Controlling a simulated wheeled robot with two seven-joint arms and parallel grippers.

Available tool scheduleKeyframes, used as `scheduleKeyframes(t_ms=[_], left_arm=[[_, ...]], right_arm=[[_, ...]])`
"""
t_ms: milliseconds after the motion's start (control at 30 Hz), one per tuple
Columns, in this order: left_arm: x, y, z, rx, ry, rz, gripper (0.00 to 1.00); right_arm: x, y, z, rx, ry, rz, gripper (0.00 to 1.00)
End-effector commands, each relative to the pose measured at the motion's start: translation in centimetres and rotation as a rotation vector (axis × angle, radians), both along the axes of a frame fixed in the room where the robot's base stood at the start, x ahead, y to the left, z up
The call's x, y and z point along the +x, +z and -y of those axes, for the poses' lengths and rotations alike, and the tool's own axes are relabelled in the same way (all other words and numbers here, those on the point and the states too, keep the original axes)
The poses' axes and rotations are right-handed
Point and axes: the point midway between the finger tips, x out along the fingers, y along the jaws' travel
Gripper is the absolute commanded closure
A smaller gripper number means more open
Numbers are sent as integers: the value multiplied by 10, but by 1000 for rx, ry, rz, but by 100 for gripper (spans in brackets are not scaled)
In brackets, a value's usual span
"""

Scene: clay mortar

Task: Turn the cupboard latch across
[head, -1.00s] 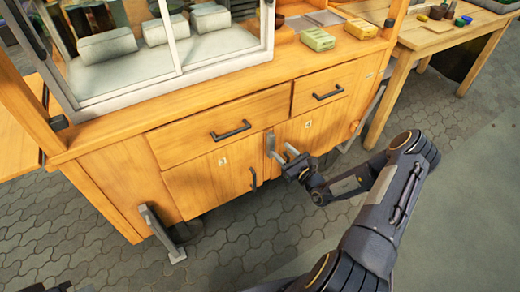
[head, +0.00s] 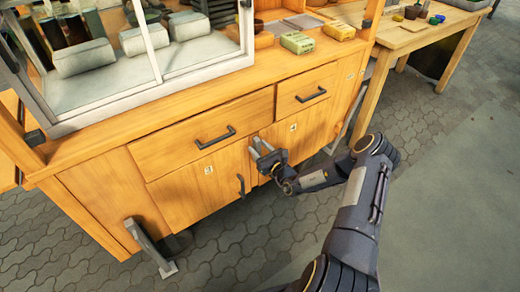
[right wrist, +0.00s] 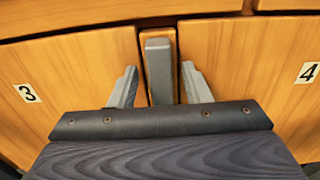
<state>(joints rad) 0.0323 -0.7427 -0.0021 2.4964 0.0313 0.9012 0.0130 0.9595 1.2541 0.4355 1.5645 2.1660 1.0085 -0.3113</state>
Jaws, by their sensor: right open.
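The latch is a grey upright bar (right wrist: 159,78) over the seam between cupboard door 3 (right wrist: 62,70) and door 4 (right wrist: 245,50). My right gripper (right wrist: 160,68) is open, with one grey finger on each side of the bar. Small gaps show between the bar and both fingers; I see no contact. In the head view my right gripper (head: 262,145) is at the cupboard front below the drawers, and its fingers mostly hide the latch. The latch's lower part is hidden behind the gripper body in the wrist view. My left gripper is not in view.
Door 3 has a dark handle (head: 241,186). Two drawers with dark handles (head: 215,138) (head: 312,95) sit above the doors. A metal leg bracket (head: 150,248) stands at the lower left. A wooden table (head: 410,40) is at the right. The paved floor in front is clear.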

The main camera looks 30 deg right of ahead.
Motion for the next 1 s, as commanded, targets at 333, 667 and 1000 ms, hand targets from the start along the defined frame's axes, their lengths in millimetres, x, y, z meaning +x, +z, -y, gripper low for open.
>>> scheduleKeyframes(t_ms=[333,667,1000], left_arm=[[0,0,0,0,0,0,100],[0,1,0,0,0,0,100],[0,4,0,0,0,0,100]], right_arm=[[0,0,0,-1,0,0,96],[-1,0,1,32,0,-3,100],[0,-1,9,242,-2,-18,100]])
